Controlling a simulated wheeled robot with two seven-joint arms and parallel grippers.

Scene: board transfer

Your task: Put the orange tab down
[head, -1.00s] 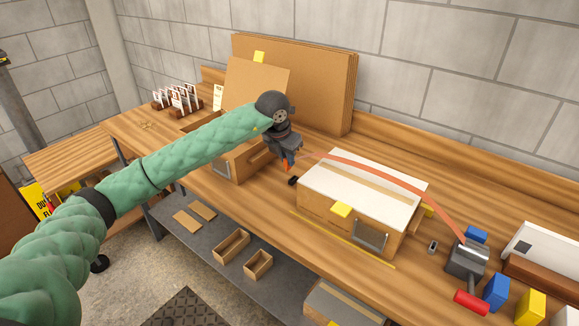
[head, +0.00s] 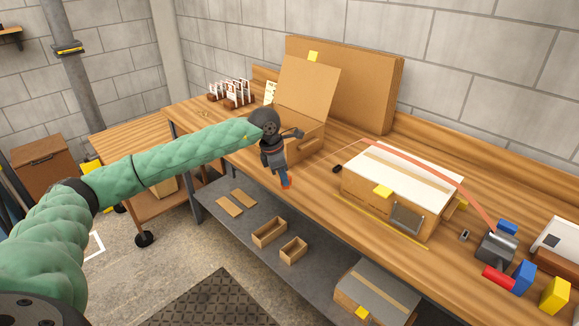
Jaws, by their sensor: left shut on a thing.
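My left gripper (head: 283,178) points down in front of the open cardboard box, near the front edge of the workbench. It is shut on the small orange tab (head: 287,184), which shows at its fingertips. Much of the tab is hidden by the fingers, and I cannot tell whether it touches the wood. My right gripper is out of view.
The open cardboard box (head: 303,148) stands behind my gripper. To the right, a white-topped carton (head: 405,168) has an orange-red strap (head: 438,172) over it, leading to a grey reel (head: 497,248). A small black piece (head: 337,169) lies between. Bare wood (head: 320,182) shows right of my gripper.

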